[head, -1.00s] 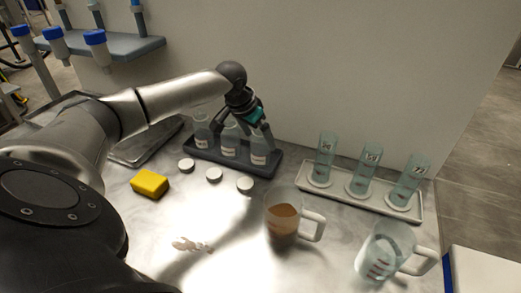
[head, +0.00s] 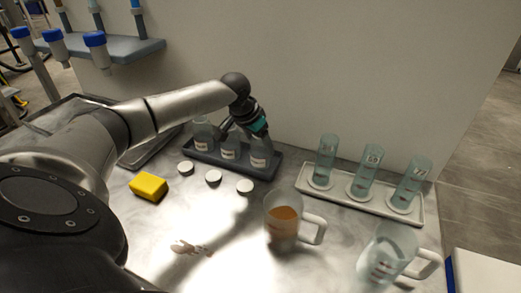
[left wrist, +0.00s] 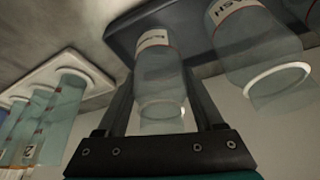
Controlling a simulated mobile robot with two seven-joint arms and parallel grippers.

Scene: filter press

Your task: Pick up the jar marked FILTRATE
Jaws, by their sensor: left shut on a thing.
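Three clear jars with pale labels stand in a dark tray (head: 206,166) by the wall. My left gripper (head: 256,138) points down at the right-hand jar (head: 261,155). In the left wrist view its two fingers stand on either side of this jar (left wrist: 158,72) and are shut on it. Its label is partly visible, but I cannot read the word. The middle jar (head: 230,146) is beside it; in the left wrist view the neighbouring jar (left wrist: 252,48) has a label that ends in SH. My right gripper is not in view.
Three white caps (head: 214,176) and a yellow block (head: 149,186) lie in front. A mug of brown liquid (head: 283,226) and another clear mug (head: 385,257) stand nearer. A white tray (head: 330,196) holds three labelled cylinders at right. A small pale thing (head: 190,247) lies at the front.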

